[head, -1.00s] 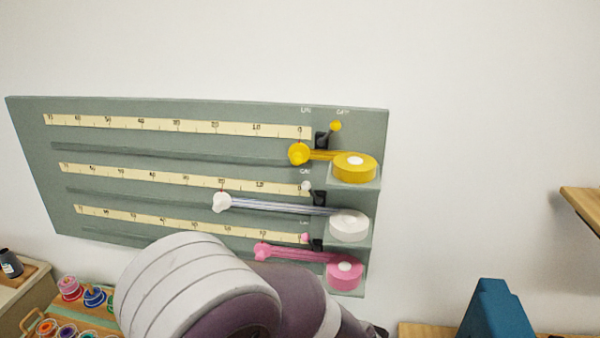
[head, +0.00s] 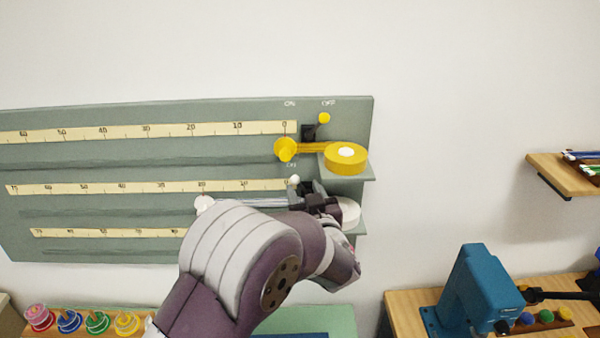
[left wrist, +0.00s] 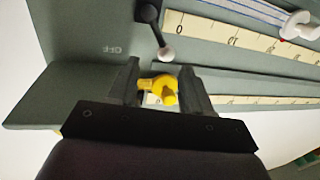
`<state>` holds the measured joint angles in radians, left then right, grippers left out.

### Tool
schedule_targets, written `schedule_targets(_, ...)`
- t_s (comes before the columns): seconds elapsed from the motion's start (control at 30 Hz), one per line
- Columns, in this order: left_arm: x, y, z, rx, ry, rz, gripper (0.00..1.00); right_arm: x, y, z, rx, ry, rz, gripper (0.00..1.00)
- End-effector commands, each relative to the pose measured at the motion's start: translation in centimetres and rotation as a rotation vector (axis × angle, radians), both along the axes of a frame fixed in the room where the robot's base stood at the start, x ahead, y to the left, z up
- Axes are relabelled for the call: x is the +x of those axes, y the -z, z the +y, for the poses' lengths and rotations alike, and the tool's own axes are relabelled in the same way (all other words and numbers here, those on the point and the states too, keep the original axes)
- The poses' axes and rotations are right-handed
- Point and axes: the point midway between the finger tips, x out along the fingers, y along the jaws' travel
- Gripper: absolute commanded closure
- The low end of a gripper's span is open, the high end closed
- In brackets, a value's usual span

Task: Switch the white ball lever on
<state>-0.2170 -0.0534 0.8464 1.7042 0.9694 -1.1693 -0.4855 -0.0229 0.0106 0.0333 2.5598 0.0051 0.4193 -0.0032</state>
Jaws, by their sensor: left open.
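The white ball lever (head: 294,180) sits on the grey-green wall board, in the middle row. Its ball leans left from its dark base, toward the ON label. In the left wrist view the white ball (left wrist: 166,54) hangs from its black base, on the side away from the OFF label. My left gripper (head: 308,198) is open at the lever's base area in the head view and partly hides it. In the wrist view the ball is just beyond the fingertips (left wrist: 162,72), and a yellow knob (left wrist: 160,88) shows between the fingers. I cannot tell whether they touch the lever.
The yellow ball lever (head: 324,118) above leans toward OFF. A yellow roll (head: 346,158) and a white roll (head: 350,211) sit on ledges at the right. A white slider knob (head: 204,204) is left of my gripper. A blue machine (head: 474,295) stands lower right.

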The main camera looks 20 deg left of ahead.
Motion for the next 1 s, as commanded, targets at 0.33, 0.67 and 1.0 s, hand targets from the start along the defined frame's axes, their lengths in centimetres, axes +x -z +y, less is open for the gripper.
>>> schedule_targets(0.33,3.2,-0.1,2.4,0.0,0.002,0.0,0.51,0.0,-1.8,0.0,0.0,0.0,0.001,0.45)
schedule_targets(0.67,3.3,0.0,2.4,-0.001,0.002,-0.001,0.71,0.0,-1.7,0.0,0.0,0.0,0.001,0.45)
schedule_targets(1.0,3.1,1.0,2.8,-0.072,0.003,-0.036,1.0,0.0,0.5,0.0,0.0,0.0,0.0,0.45)
